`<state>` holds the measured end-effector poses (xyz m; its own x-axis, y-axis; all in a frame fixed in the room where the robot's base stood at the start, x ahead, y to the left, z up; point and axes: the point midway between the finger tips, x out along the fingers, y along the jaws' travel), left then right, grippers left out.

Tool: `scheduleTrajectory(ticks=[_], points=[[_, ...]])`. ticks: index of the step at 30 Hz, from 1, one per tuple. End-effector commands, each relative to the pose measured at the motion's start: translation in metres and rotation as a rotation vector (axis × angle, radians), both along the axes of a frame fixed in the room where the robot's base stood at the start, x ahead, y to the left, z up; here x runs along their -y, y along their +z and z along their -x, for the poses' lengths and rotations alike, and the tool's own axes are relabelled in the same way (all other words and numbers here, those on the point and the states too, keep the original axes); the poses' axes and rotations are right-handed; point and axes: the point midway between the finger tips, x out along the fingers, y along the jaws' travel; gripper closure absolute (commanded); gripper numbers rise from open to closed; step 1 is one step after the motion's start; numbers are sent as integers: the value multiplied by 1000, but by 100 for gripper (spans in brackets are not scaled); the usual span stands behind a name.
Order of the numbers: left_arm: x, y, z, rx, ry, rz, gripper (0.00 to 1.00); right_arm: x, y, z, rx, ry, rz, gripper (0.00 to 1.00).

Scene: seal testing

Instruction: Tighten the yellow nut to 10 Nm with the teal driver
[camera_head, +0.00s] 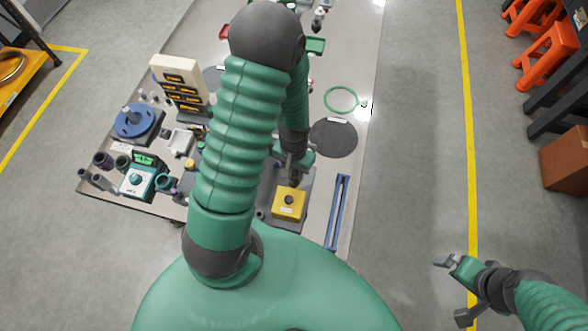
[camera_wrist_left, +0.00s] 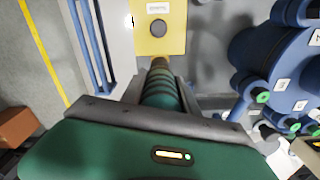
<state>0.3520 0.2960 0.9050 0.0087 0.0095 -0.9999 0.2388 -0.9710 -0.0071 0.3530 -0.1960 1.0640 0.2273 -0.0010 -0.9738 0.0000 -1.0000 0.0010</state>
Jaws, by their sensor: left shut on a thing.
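The yellow block (camera_head: 289,212) sits near the table's front edge, with a pale label and a dark round piece in its top face. It also shows at the top of the left wrist view (camera_wrist_left: 143,38). My left gripper (camera_head: 297,168) is just behind the block in the head view, partly hidden by my arm. It is shut on the ribbed teal driver (camera_wrist_left: 160,88), whose narrow end points towards the block. I cannot tell whether it touches. My right gripper (camera_head: 446,262) hangs empty over the floor, right of the table; its finger gap is unclear.
Blue rails (camera_head: 338,212) lie right of the block, near a black disc (camera_head: 333,138) and a green ring (camera_head: 341,99). A teal device with a display (camera_head: 143,178), a blue round fixture (camera_head: 138,121) and a beige rack (camera_head: 181,80) stand on the left. Orange stools (camera_head: 548,50) are far right.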

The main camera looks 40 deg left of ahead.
Motion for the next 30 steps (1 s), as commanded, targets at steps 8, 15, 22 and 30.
scheduleTrajectory(ticks=[8, 15, 22, 30], points=[[0, -3, 0, 1, 0, 0, 100, 0, -3, 0, 0, 0, 0, 0], [0, -7, 0, 1, 0, 0, 100, 0, -5, 0, 0, 0, 0, 0], [0, -10, 0, 1, 0, 0, 100, 0, -7, 0, 0, 0, 0, 0], [0, -13, 0, 1, 0, 0, 100, 0, -10, 0, 0, 0, 0, 0]])
